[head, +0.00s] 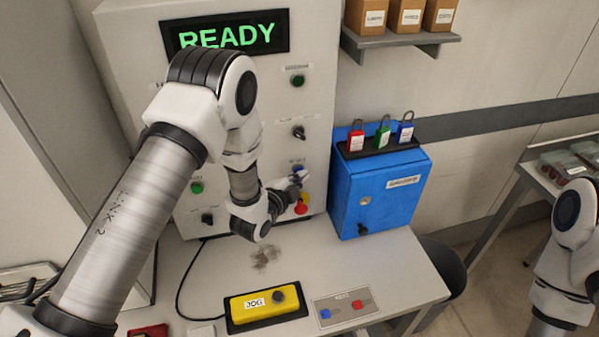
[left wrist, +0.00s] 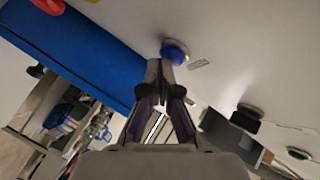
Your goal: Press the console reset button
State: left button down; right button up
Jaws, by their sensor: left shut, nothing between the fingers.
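The console (head: 310,110) is a light upright panel with a green READY display (head: 228,36). A blue button (left wrist: 175,50) with a small label beside it shows in the left wrist view; I take it for the reset button. In the head view it is mostly hidden by my left gripper (head: 299,177), which is at the panel's lower right. In the left wrist view the left gripper (left wrist: 158,75) is shut and empty, its tips overlapping the blue button's edge. I cannot tell whether they touch it. My right gripper is out of view; only part of that arm shows.
A red-and-yellow stop button (head: 302,207) sits just below the left gripper. A blue box (head: 385,195) with several padlocks on top stands close on the right.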

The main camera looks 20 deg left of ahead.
pick_arm(q)
jog(key=shift+s+d, duration=0.5)
jog(key=shift+s, duration=0.15)
jog(key=s+d, duration=0.1)
jog(key=s, duration=0.1)
jog(key=s+d, duration=0.1)
jog(key=s, duration=0.1)
jog(key=shift+s+d, duration=0.1)
jog(key=shift+d, duration=0.25)
jog(key=shift+f, duration=0.1)
dwell(0.5)
